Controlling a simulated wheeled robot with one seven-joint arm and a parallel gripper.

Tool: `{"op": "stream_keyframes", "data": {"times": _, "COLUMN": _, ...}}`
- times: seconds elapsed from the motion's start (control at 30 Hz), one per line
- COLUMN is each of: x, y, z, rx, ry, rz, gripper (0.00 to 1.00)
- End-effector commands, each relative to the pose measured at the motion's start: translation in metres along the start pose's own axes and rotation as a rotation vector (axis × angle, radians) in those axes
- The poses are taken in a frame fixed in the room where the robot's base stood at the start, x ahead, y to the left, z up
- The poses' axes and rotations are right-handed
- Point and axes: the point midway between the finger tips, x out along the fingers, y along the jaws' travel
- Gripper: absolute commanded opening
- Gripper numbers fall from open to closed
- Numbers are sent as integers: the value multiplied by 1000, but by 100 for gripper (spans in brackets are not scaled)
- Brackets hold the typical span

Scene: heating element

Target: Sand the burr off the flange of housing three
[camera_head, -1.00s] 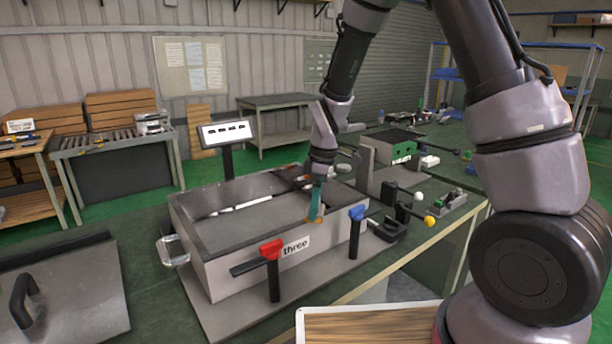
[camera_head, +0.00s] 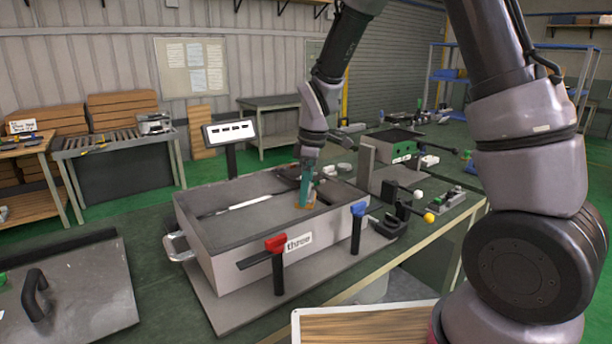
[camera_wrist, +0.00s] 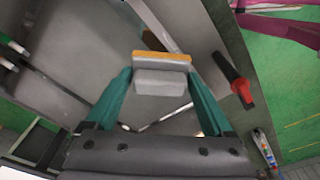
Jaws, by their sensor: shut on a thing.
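Housing three (camera_head: 236,252) is an open grey box with a dark flange rim and a "three" label on its front wall. My gripper (camera_head: 306,187) is above the right part of the housing, inside its front rim. In the wrist view its teal fingers (camera_wrist: 160,88) are shut on a grey sanding block (camera_wrist: 160,82) with an orange face. The block also shows as an orange edge in the head view (camera_head: 305,205). I cannot tell whether it touches the flange. The burr is not discernible.
A red-handled clamp (camera_head: 276,245) and a blue-handled clamp (camera_head: 358,211) stand at the housing's front side. A thin light rod (camera_head: 243,206) lies inside the housing. A metal lid (camera_head: 85,284) with a dark handle lies left. Another fixture (camera_head: 389,152) stands behind right.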

Motion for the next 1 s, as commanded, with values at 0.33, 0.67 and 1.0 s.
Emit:
{"op": "stream_keyframes", "data": {"times": 0.33, "x": -31, "y": -3, "z": -7, "rx": 6, "ry": 2, "rz": 2, "gripper": 26}}
{"op": "stream_keyframes", "data": {"times": 0.67, "x": -38, "y": -4, "z": -8, "rx": 8, "ry": 1, "rz": 1, "gripper": 26}}
{"op": "stream_keyframes", "data": {"times": 1.0, "x": -38, "y": -4, "z": -8, "rx": 8, "ry": 1, "rz": 2, "gripper": 26}}
